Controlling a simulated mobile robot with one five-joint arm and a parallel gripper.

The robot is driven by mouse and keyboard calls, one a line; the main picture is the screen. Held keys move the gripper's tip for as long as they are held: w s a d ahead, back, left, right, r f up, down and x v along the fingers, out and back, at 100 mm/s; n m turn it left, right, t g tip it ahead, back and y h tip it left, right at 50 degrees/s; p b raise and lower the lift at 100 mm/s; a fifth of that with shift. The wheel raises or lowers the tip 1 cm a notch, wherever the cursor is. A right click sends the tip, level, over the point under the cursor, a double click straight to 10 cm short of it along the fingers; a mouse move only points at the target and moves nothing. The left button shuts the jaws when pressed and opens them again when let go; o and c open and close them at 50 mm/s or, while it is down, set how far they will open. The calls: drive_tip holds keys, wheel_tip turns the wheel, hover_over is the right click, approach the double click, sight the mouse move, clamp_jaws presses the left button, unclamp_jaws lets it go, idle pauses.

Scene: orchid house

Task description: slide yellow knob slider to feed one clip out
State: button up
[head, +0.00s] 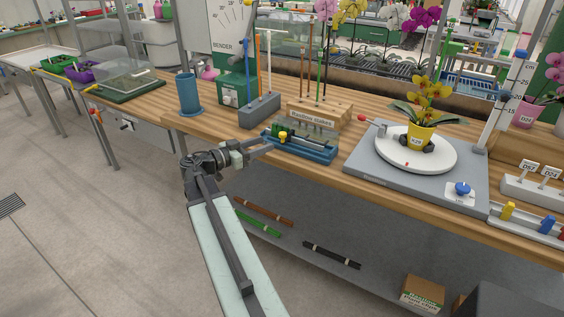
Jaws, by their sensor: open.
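The yellow knob (283,135) stands near the left end of a low blue clip dispenser (312,153) at the bench's front edge. The dispenser has a clear upper part; the clips inside are too small to make out. My gripper (265,147) is open and empty. It reaches in from the left, with its fingertips just left of the yellow knob in the picture. I cannot tell how much gap there is between the fingers and the knob or dispenser. No loose clip is visible in front of the dispenser.
Behind the dispenser are a wooden stake block (330,112) with upright stakes and a grey holder (259,110) with rods. A blue cup (188,94) stands left. Right is a grey turntable base (369,167) bearing a potted yellow orchid (421,137). Open floor lies at left.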

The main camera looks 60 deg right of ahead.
sight(283, 136)
drive_tip(key=shift+m, duration=0.4)
drive_tip(key=x, duration=0.5)
drive_tip(key=r+x, duration=0.1)
drive_tip(key=x, duration=0.2)
drive_tip(key=shift+s+d, duration=0.3)
drive_tip(key=shift+s, duration=0.05)
clamp_jaws()
drive_tip(key=shift+f, duration=0.1)
idle(0.6)
